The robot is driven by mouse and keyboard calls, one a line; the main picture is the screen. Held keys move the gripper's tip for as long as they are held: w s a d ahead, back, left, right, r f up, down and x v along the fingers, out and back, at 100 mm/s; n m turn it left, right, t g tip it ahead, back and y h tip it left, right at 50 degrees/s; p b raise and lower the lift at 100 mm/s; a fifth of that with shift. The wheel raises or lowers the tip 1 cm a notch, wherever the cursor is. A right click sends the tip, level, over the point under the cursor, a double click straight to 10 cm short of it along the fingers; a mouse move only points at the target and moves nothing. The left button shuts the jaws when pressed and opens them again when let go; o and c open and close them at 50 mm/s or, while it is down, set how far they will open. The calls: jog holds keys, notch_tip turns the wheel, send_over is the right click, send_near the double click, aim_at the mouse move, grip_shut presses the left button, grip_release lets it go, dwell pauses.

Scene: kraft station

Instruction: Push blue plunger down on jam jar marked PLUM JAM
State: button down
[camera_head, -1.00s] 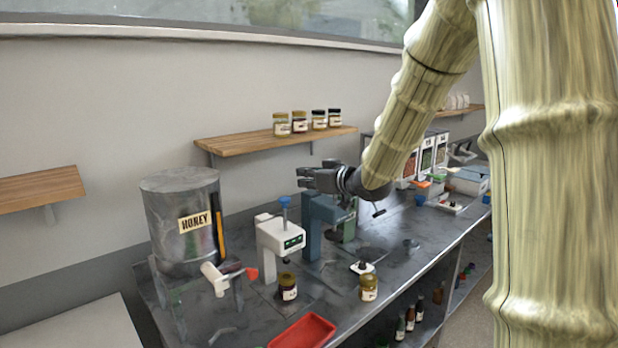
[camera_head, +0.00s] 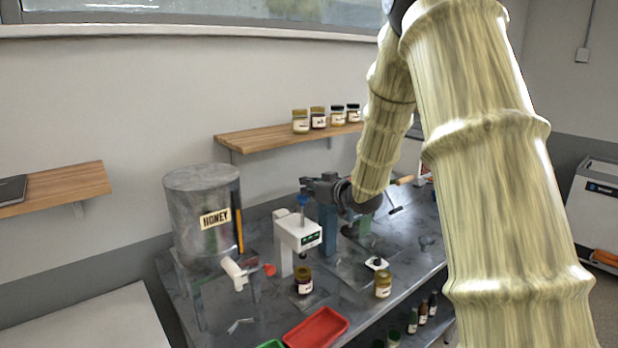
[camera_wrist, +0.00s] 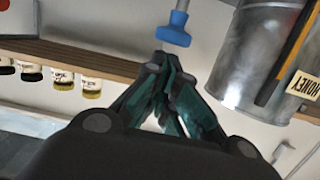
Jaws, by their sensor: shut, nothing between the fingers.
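The blue plunger (camera_head: 302,200) stands on top of a white press (camera_head: 298,232) with a green display. In the wrist view the blue plunger (camera_wrist: 175,28) shows as a cap on a grey rod, just beyond my fingertips. A dark jam jar (camera_head: 303,281) stands under the press head; its label is too small to read. My gripper (camera_head: 308,184) is shut and empty, close to the plunger at about its top; I cannot tell whether they touch. In the wrist view my gripper (camera_wrist: 173,65) has its fingers together.
A grey honey drum (camera_head: 200,225) stands left of the press, its tap towards the front. A blue-grey stand (camera_head: 328,222) is right behind the press. A yellowish jar (camera_head: 383,285) and a red tray (camera_head: 316,328) are in front. A wooden shelf (camera_head: 265,138) with jars hangs behind.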

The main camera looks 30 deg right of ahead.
aim_at(304, 196)
jog(key=shift+f, duration=0.3)
notch_tip(304, 196, down, 7)
jog(key=b, duration=0.4)
jog(key=shift+s+a+f+b, duration=0.15)
jog(key=shift+s+f+b, duration=0.25)
jog(key=shift+f, duration=0.3)
dwell(0.4)
jog(key=r+p, duration=0.2)
jog(key=r, duration=0.1)
jog(key=r+p, duration=0.1)
jog(key=r, duration=0.1)
jog(key=shift+w+r, duration=0.25)
jog(key=b+v, duration=0.3)
jog(key=v, duration=0.7)
jog(key=shift+r+b, duration=0.3)
jog(key=shift+b, duration=0.1)
